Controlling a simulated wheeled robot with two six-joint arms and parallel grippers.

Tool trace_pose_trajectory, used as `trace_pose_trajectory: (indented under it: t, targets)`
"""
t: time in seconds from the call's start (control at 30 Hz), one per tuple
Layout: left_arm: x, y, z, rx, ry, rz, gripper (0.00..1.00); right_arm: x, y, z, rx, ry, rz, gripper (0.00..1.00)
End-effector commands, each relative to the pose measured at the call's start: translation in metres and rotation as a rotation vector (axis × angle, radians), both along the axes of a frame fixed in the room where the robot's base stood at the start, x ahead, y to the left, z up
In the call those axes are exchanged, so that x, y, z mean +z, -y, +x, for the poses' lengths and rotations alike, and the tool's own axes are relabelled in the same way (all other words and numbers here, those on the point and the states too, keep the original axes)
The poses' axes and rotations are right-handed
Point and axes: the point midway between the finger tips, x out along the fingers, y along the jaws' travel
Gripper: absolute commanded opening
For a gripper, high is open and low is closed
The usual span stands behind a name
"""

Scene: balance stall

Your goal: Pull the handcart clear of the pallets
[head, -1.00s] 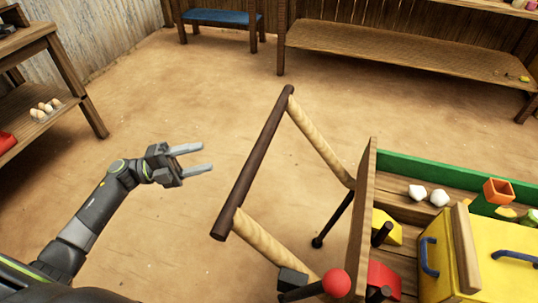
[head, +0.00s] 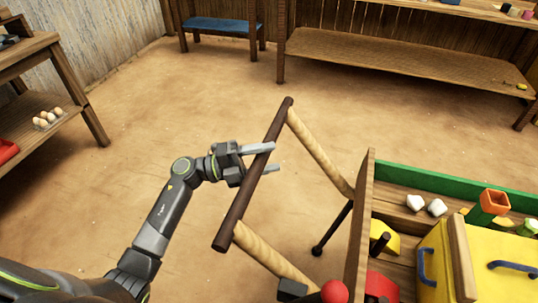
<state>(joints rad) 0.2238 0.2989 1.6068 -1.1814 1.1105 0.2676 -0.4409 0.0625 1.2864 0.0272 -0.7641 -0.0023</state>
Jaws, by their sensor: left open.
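The handcart shows at the right in the head view, with a wooden end board (head: 359,235) and a green side wall (head: 455,184). Its dark brown handle bar (head: 237,207) sticks out to the left on two pale shafts (head: 318,150). My left gripper (head: 268,158) is open at the upper middle of the bar, with one finger on each side of it. The fingers are not closed on the bar. My right gripper is not in view. No pallets can be made out.
The cart holds a yellow box (head: 436,262) with blue handles, white lumps (head: 427,205) and an orange block (head: 494,201). A wooden shelf (head: 400,65) and a blue-topped bench (head: 222,19) stand at the back. A shelf table is at the left. The sandy floor between is clear.

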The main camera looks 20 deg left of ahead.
Motion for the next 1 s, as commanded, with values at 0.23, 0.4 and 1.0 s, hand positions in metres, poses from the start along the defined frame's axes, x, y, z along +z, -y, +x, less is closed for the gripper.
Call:
trace_pose_trajectory:
  t: [0.23,0.4,1.0]
  targets:
    - [0.0016,0.0087,0.0033,0.001,0.0,0.0,0.5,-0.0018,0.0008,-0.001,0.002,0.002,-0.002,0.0]
    - [0.0015,0.0085,0.0034,0.001,0.0,0.0,0.5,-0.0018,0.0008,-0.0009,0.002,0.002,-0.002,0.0]
    - [0.001,0.0075,0.0032,0.001,-0.001,0.001,0.0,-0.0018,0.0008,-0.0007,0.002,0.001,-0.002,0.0]
